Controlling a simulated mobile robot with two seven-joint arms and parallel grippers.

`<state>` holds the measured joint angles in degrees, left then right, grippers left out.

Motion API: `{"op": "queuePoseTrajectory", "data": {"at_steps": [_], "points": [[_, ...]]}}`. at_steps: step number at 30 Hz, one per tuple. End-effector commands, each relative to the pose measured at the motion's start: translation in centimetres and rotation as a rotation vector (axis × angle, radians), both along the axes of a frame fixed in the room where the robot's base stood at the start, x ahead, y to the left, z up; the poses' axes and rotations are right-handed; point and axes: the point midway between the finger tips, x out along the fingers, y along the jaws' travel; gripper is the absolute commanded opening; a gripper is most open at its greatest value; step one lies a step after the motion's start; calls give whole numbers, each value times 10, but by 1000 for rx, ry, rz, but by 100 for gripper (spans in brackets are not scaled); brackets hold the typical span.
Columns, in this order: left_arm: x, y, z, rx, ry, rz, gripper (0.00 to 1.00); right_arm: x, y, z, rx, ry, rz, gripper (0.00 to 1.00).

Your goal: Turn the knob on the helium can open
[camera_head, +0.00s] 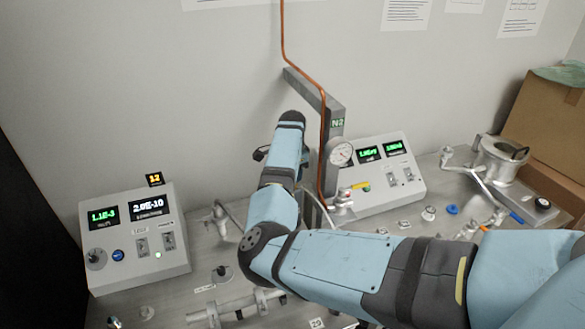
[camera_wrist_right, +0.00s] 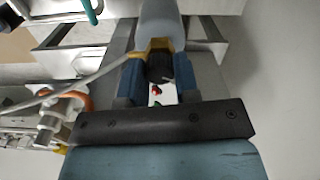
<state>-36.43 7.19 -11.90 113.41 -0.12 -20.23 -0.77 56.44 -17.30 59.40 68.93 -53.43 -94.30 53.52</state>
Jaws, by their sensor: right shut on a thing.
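In the right wrist view, a grey rounded can top (camera_wrist_right: 163,18), apparently the helium can, carries a brass-coloured valve (camera_wrist_right: 158,44). A dark knob (camera_wrist_right: 160,68) sits at the valve, between the two blue fingers of my right gripper (camera_wrist_right: 160,76). The fingers are shut on the knob, one on each side. A thin hose leads off the valve to the left. In the head view, my right arm reaches across the bench toward the back wall and hides the can, the knob and most of the gripper. My left gripper is in neither view.
A display box (camera_head: 138,239) stands at the left, and a second one (camera_head: 382,173) behind my right arm. A pressure gauge (camera_head: 341,153) and copper pipe (camera_head: 322,125) stand close to my right wrist. Metal fittings and a cardboard box (camera_head: 547,119) fill the right side.

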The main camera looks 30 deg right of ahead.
Motion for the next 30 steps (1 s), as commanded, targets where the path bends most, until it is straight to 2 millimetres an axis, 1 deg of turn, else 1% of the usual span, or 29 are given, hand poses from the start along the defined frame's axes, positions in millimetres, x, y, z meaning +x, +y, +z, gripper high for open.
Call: {"op": "queuePoseTrajectory", "data": {"at_steps": [1,6,13,21,30], "points": [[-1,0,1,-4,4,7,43,0,-1,2,-2,-2,-40,6],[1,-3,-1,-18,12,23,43,0,-1,2,-2,-3,-169,6],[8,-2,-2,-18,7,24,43,0,-2,1,-4,-3,-291,6],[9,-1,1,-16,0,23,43,0,-2,1,-4,-2,-355,6],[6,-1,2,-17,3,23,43,0,-2,2,-3,-4,-364,6]]}}
